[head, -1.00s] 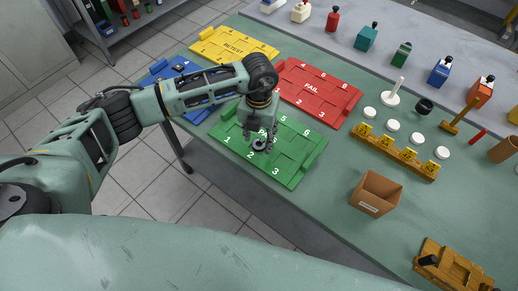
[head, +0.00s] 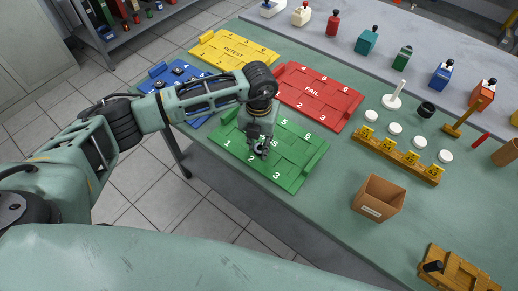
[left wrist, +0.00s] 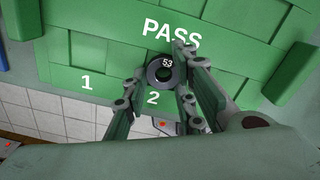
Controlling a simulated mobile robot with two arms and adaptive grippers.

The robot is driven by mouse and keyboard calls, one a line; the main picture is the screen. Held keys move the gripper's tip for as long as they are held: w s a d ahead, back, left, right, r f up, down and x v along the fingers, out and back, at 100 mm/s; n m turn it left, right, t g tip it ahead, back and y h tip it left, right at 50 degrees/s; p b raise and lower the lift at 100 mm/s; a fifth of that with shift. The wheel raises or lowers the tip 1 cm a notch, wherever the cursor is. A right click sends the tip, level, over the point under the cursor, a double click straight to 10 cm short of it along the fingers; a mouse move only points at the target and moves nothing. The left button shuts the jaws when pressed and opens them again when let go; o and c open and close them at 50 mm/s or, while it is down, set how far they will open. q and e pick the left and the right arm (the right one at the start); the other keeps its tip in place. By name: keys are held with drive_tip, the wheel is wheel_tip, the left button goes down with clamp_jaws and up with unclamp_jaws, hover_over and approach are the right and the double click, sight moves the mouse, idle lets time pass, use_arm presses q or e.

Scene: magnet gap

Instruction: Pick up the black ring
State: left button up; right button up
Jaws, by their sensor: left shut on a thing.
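A black ring (left wrist: 161,70) with a white "53" on it shows in the left wrist view, over the green PASS tray (left wrist: 60,62) just above its number 2. My left gripper (left wrist: 163,75) is shut on this ring, one finger on each side. In the head view the gripper (head: 260,148) points down at the tray, and the ring (head: 258,151) is partly hidden by its fingers. I cannot tell whether the ring touches the tray. A second black ring (head: 426,109) lies apart on the table at the right. My right gripper is not in view.
Red FAIL (head: 318,97), yellow RETEST (head: 225,45) and blue (head: 160,86) trays surround the green one. At the right are a gold rack (head: 395,158), white discs (head: 395,128), an open cardboard box (head: 378,198) and an upright white post (head: 397,92).

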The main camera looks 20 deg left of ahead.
use_arm(q)
drive_tip(key=shift+r+p, duration=1.7)
drive_tip(key=shift+r, duration=0.8)
drive_tip(key=shift+c, duration=0.2)
